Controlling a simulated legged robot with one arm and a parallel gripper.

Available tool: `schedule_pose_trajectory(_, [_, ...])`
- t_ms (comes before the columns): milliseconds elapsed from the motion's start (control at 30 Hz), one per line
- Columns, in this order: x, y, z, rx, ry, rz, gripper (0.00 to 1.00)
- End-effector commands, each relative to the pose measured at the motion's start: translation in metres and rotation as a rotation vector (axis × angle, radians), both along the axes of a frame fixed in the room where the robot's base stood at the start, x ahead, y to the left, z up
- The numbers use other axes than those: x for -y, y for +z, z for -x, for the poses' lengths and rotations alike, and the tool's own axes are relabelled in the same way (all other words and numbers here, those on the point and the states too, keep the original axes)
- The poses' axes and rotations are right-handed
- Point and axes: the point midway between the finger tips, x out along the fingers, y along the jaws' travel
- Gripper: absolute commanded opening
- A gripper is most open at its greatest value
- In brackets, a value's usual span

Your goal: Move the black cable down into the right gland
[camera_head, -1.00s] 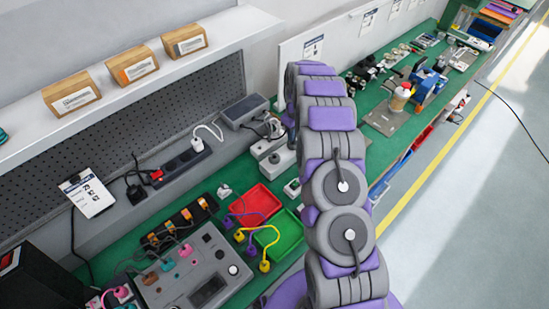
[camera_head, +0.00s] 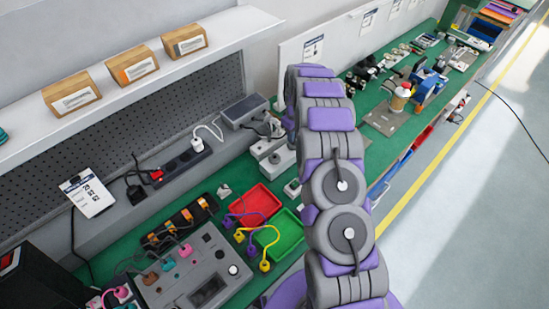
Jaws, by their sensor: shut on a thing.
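My arm rises through the middle of the view and bends away at its top, so my gripper is hidden behind my own arm links. A small grey-white box (camera_head: 279,162) stands on the green bench just left of the arm, partly covered by it. A dark, thin, cable-like shape (camera_head: 275,125) shows above this box, close to the arm. It is too small to tell whether this is the black cable. I cannot make out the right gland, or whether any cable end is in it or above it.
A red tray (camera_head: 256,204) and a green tray (camera_head: 290,236) lie left of my arm. A grey panel (camera_head: 208,268) with plugs and leads sits at the front left. A power strip (camera_head: 183,166) lies behind.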

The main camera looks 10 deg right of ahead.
Motion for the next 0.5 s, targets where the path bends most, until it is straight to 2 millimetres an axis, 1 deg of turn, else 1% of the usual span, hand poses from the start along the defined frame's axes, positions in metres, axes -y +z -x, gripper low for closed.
schedule_pose_trajectory(33, [0.0001, -0.0007, 0.0001, 0.000, 0.000, 0.000, 0.00])
schedule_pose_trajectory(67, [0.0001, -0.0005, 0.0001, 0.000, 0.000, 0.000, 0.23])
schedule_pose_trajectory(100, [0.0001, -0.0004, 0.0001, 0.000, 0.000, 0.000, 0.27])
schedule_pose_trajectory(333, [0.0000, -0.0003, 0.0000, 0.000, 0.000, 0.000, 0.49])
schedule_pose_trajectory(500, [0.0001, -0.0004, 0.0001, 0.000, 0.000, 0.000, 0.50])
